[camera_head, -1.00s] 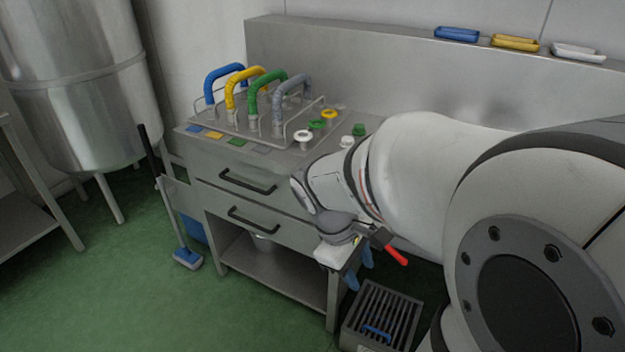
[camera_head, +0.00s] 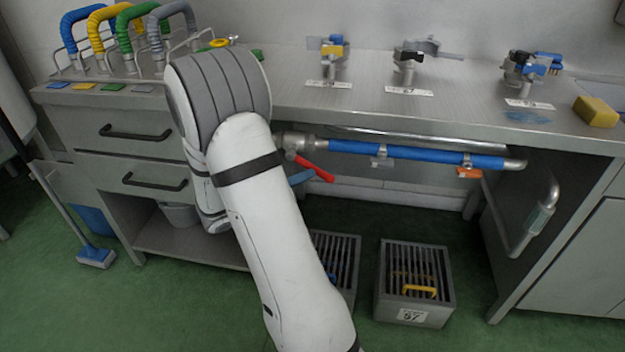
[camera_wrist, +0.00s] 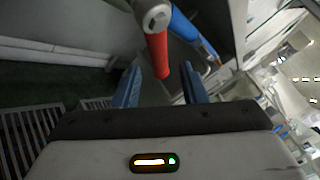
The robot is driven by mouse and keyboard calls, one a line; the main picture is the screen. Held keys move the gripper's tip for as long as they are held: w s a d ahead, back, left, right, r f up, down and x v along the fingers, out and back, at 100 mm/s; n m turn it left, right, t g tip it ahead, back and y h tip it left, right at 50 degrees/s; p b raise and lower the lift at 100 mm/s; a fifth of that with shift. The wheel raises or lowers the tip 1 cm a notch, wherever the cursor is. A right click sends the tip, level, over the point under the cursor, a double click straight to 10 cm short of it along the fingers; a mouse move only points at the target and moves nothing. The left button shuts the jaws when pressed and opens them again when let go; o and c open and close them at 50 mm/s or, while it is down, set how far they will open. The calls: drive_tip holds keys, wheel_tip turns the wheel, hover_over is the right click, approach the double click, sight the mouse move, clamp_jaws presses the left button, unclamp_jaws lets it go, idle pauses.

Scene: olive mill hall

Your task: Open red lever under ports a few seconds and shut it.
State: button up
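The red lever (camera_head: 315,168) sits on the metal valve (camera_head: 294,142) at the left end of a blue pipe under the bench top. In the head view it slants down to the right. In the wrist view the red lever (camera_wrist: 157,55) hangs from the pipe fitting, with its tip in line with the gap between my fingers. My gripper (camera_wrist: 161,92) is open, with a blue finger to each side of the lever and visible space beside it. In the head view my arm hides most of the gripper; a blue finger (camera_head: 300,178) shows just below the lever.
The blue pipe (camera_head: 400,149) runs right, with an orange handle (camera_head: 468,172) below it. Several labelled fittings stand on the bench top (camera_head: 450,90). A slatted crate (camera_head: 416,319) with a yellow handle is on the floor. Drawers (camera_head: 150,180) lie left of my arm.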

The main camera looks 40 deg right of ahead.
sight(318, 171)
drive_tip(key=d, duration=0.3)
drive_tip(key=d+b, duration=0.1)
drive_tip(key=d, duration=0.1)
drive_tip(key=shift+s+d, duration=0.1)
drive_tip(key=shift+s, duration=0.2)
clamp_jaws()
